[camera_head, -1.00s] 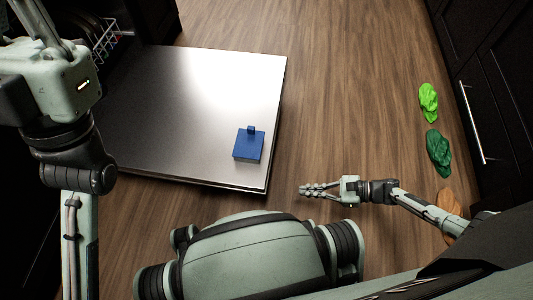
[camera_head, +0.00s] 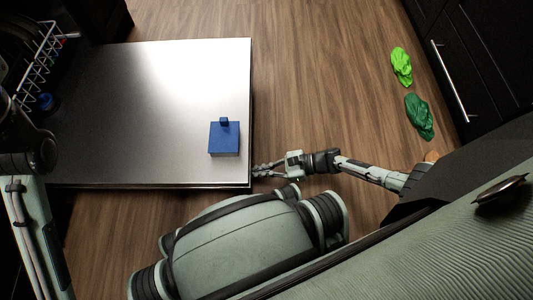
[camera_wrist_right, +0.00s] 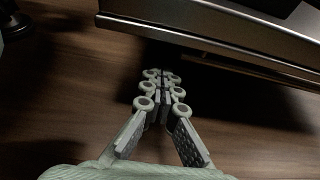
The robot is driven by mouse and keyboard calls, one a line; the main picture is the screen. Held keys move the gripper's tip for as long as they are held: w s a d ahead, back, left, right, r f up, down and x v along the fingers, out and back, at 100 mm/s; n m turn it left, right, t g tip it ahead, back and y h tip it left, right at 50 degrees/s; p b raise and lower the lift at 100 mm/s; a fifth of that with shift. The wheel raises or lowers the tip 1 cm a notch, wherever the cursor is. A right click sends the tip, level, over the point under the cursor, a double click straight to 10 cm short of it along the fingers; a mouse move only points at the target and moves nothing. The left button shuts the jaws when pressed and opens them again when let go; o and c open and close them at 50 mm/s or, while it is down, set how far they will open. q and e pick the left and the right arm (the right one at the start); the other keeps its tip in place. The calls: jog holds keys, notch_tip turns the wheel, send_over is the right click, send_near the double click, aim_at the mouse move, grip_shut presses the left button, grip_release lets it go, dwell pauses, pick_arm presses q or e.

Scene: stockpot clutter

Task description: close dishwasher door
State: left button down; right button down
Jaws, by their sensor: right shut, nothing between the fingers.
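The dishwasher door (camera_head: 150,90) is folded down flat, its steel inner face up, in the head view. A blue box (camera_head: 224,139) with a small knob rests on it near the front right corner. My right gripper (camera_head: 258,170) is shut and empty, its fingertips at the door's right edge near that corner. In the right wrist view the shut fingers (camera_wrist_right: 161,85) lie just below and beside the door's edge (camera_wrist_right: 220,35); whether they touch is unclear. My left gripper is not visible; only part of the left arm shows at the left.
A dish rack (camera_head: 38,65) with dishes shows inside the dishwasher at the left. A bright green crumpled cloth (camera_head: 401,67) and a dark green one (camera_head: 419,117) lie on the wood floor by the dark cabinets (camera_head: 490,60). The floor between door and cloths is clear.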

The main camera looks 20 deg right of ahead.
jog(key=shift+r, duration=1.6)
jog(key=shift+r, duration=0.15)
